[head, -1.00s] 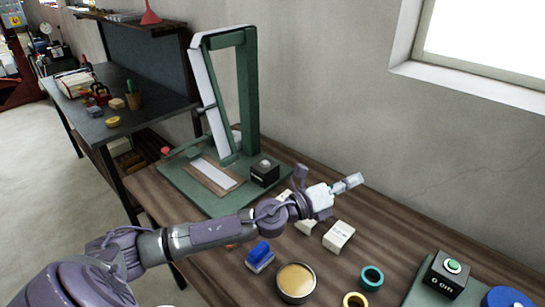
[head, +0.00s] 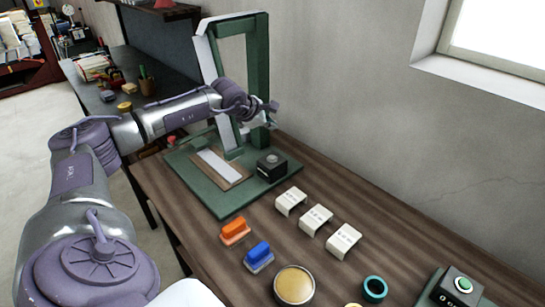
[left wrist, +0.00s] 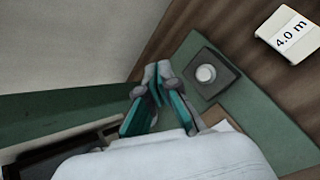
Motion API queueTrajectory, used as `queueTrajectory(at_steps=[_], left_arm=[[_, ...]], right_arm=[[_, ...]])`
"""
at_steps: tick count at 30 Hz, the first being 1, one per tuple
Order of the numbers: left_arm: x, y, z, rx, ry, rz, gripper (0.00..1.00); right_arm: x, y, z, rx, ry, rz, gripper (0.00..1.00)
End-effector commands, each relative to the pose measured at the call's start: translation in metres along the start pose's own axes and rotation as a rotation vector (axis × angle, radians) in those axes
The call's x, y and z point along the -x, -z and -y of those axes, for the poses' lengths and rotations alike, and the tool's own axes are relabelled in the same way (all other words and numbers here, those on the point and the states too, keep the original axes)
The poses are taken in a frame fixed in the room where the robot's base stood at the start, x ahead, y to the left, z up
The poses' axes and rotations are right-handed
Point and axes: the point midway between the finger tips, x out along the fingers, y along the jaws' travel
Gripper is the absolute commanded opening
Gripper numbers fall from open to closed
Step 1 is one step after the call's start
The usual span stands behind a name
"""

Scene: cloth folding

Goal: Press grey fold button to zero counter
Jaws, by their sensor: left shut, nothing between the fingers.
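The grey button (head: 274,159) sits on top of a small black box (head: 270,169) on the right side of the green base of a folding stand (head: 212,197). In the left wrist view the round grey button (left wrist: 206,73) shows on its dark square box, clear of the fingers. My left gripper (head: 273,123) is above the box in the head view, in front of the stand's upright. Its fingers are together and empty in the left wrist view (left wrist: 158,70), to the left of the button. A gap shows between fingers and button. My right gripper is not in view.
The stand's green and white frame (head: 258,75) rises behind my gripper. Several white labelled blocks (head: 291,200), an orange block (head: 235,231), a blue block (head: 258,256) and a round tin (head: 294,284) lie on the wooden table.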

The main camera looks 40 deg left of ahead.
Motion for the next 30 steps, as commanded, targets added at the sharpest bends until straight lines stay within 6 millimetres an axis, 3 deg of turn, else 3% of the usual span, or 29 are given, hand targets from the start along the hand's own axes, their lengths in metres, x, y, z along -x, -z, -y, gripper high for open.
queueTrajectory(at_steps=[11, 24, 30], left_arm=[[-0.011, 0.006, 0.008, 0.001, 0.002, 0.002, 0.0], [-0.054, 0.038, 0.04, 0.003, 0.002, 0.003, 0.0], [-0.063, 0.044, 0.046, 0.002, 0.002, 0.003, 0.0]], right_arm=[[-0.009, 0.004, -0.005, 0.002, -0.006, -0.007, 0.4], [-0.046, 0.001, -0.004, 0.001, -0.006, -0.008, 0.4], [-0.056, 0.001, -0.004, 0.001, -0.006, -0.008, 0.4]])
